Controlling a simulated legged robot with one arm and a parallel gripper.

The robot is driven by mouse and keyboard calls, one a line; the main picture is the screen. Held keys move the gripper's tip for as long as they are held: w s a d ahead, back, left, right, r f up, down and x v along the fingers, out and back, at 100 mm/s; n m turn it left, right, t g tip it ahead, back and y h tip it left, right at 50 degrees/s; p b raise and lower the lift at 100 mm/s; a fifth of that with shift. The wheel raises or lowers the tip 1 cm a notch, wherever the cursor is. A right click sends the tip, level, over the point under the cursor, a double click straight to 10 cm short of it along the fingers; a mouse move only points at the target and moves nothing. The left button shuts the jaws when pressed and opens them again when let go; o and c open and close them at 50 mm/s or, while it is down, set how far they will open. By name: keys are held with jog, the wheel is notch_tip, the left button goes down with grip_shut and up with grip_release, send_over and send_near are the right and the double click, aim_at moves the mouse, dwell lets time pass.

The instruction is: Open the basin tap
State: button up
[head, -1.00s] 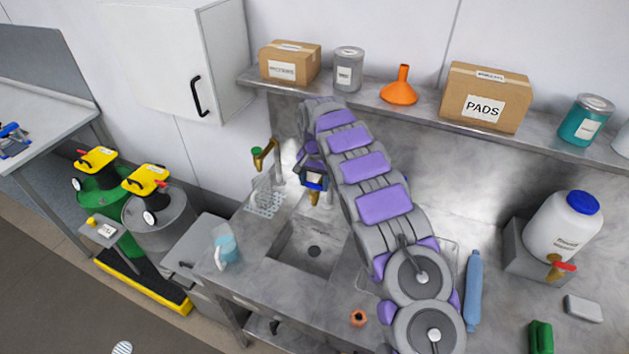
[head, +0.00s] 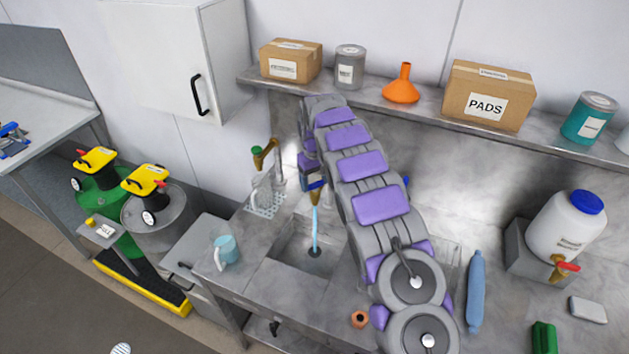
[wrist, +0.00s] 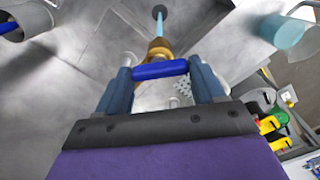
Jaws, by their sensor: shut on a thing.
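The basin tap has a brass spout (head: 316,199) and a blue handle, clear in the wrist view (wrist: 158,69). My gripper (wrist: 162,71) is shut on the blue handle, one finger at each end. The handle lies across between the fingers. A light-blue stream of water (head: 315,228) runs from the spout down to the drain of the grey basin (head: 284,262); it also shows in the wrist view (wrist: 161,27). In the head view my arm hides the upper part of the tap.
A second brass tap with a green knob (head: 257,151) stands left of the basin. A shelf (head: 345,94) with boxes, a can and an orange funnel (head: 401,86) runs behind my arm. A white canister (head: 563,228) stands right.

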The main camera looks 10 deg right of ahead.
jog(key=n, duration=0.4)
jog(key=shift+s, duration=0.1)
jog(key=shift+n+b, duration=0.3)
jog(key=shift+n, duration=1.4)
jog(key=o, duration=1)
jog(key=shift+o, duration=0.2)
jog(key=shift+r, duration=0.1)
notch_tip(320, 180, up, 17)
jog(key=p, duration=0.4)
jog(key=shift+p, duration=0.35)
